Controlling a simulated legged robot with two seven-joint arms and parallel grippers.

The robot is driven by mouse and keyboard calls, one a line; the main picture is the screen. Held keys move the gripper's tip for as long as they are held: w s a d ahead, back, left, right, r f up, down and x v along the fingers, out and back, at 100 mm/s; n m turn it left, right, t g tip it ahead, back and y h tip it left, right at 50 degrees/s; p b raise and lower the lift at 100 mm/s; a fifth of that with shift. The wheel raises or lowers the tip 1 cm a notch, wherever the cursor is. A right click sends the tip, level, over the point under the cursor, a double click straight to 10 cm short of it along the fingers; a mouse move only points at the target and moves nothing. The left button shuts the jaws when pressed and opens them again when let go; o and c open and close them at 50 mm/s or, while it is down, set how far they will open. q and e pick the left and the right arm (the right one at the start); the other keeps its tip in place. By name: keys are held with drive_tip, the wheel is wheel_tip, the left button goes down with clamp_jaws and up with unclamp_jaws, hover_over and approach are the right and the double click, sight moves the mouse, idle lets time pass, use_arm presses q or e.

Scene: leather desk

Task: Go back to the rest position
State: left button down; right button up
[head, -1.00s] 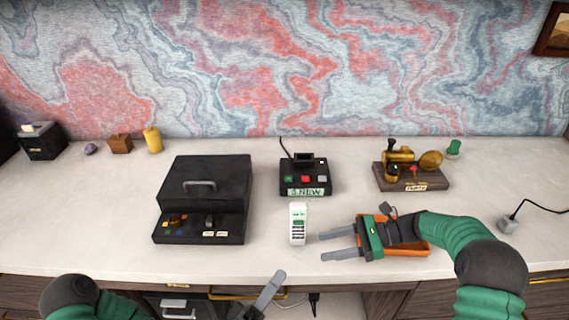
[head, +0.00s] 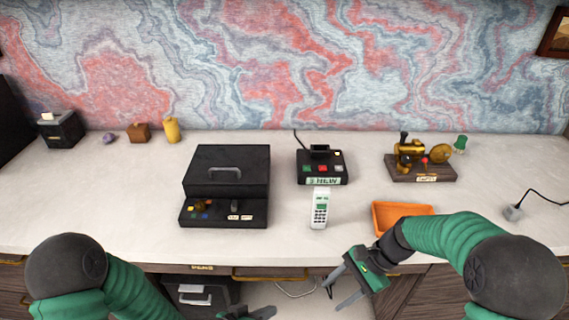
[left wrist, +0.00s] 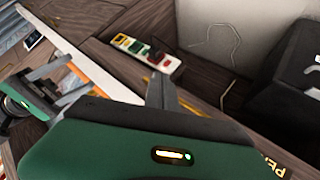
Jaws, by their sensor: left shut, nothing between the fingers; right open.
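My right gripper (head: 346,281) is open and empty. In the head view it hangs in front of the desk's front edge, below the orange tray (head: 402,209). It also shows at the left of the left wrist view (left wrist: 60,82). My left gripper (head: 262,313) is at the bottom edge of the head view, partly cut off, below desk level. Its fingers show as one dark grey pair in the left wrist view (left wrist: 163,95), shut with nothing between them. Both green arms are low in front of the desk (head: 90,190).
On the desk stand a black case (head: 226,180), a black button box (head: 322,168), a white handset (head: 320,208) and a brass device on a wooden base (head: 420,166). Drawers lie under the front edge. A power strip (left wrist: 145,52) shows below in the left wrist view.

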use_arm(q)
drive_tip(key=s+a+r+g+y, duration=0.25)
drive_tip(key=a+y, duration=0.45)
drive_tip(key=a, duration=0.5)
drive_tip(key=s+a+r+n+g+y, duration=0.1)
drive_tip(key=s+a+r+n+g, duration=0.1)
drive_tip(key=s+r, duration=0.3)
use_arm(e)
drive_tip(key=s+d+n+t+h, duration=0.4)
drive_tip(key=s+d+n+h, duration=0.3)
drive_tip(key=s+n, duration=0.4)
use_arm(q)
drive_tip(key=w+p+v, duration=0.2)
drive_tip(key=p+v, duration=1.2)
drive_tip(key=shift+w+a+r, duration=0.25)
drive_tip(key=shift+r, duration=0.4)
use_arm(e)
wheel_tip(320, 180, up, 14)
drive_tip(key=n, duration=0.1)
drive_tip(key=shift+w+r, duration=0.2)
drive_tip(key=shift+r, duration=0.05)
use_arm(q)
drive_tip(key=shift+g, duration=0.25)
use_arm(e)
drive_tip(key=shift+d, duration=0.1)
